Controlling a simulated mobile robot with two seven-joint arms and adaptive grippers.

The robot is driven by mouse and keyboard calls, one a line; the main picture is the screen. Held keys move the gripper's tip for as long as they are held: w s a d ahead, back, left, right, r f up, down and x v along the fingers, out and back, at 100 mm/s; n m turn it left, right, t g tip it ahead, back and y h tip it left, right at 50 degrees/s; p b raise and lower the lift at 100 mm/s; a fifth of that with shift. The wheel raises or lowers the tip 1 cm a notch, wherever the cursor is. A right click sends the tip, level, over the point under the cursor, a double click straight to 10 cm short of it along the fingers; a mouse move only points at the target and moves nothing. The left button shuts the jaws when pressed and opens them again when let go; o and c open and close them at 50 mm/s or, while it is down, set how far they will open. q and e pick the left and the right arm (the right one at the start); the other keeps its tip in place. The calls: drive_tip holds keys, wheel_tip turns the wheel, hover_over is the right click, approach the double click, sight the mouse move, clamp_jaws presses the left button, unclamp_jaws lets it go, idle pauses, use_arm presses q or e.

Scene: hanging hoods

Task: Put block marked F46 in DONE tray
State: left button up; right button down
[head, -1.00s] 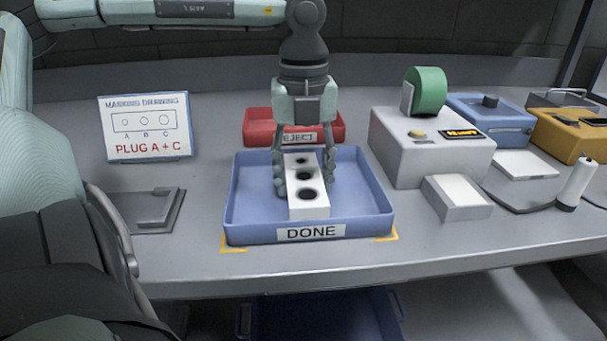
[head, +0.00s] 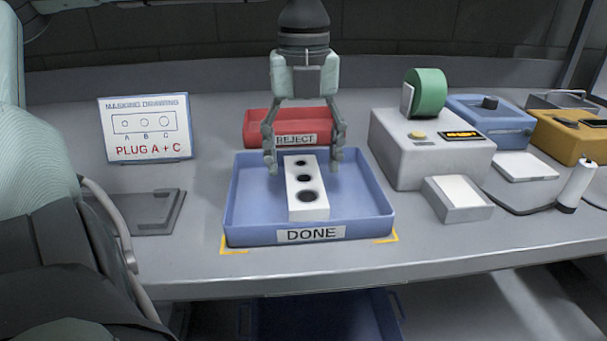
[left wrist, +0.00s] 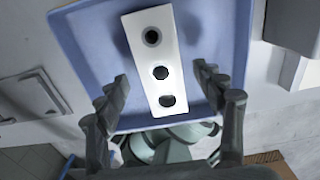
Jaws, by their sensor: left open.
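A white block (head: 305,199) with three dark round holes lies inside the blue DONE tray (head: 233,215). No F46 marking is readable on it. The block also shows in the left wrist view (left wrist: 150,50), lying in the blue tray (left wrist: 215,18). My left gripper (head: 304,165) is open above the far part of the tray. Its fingers are spread on either side of the block and apart from it, and they also show in the left wrist view (left wrist: 163,80). My right gripper is not in view.
A red REJECT tray (head: 257,125) stands behind the DONE tray. A masking drawing sign (head: 146,128) and a grey plate (head: 150,212) are at left. A grey machine with a display (head: 400,160) and a green roll (head: 430,92) are at right.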

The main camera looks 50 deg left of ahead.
use_arm(q)
wheel_tip(320, 180, up, 8)
drive_tip(key=shift+r, duration=0.15)
idle(0.6)
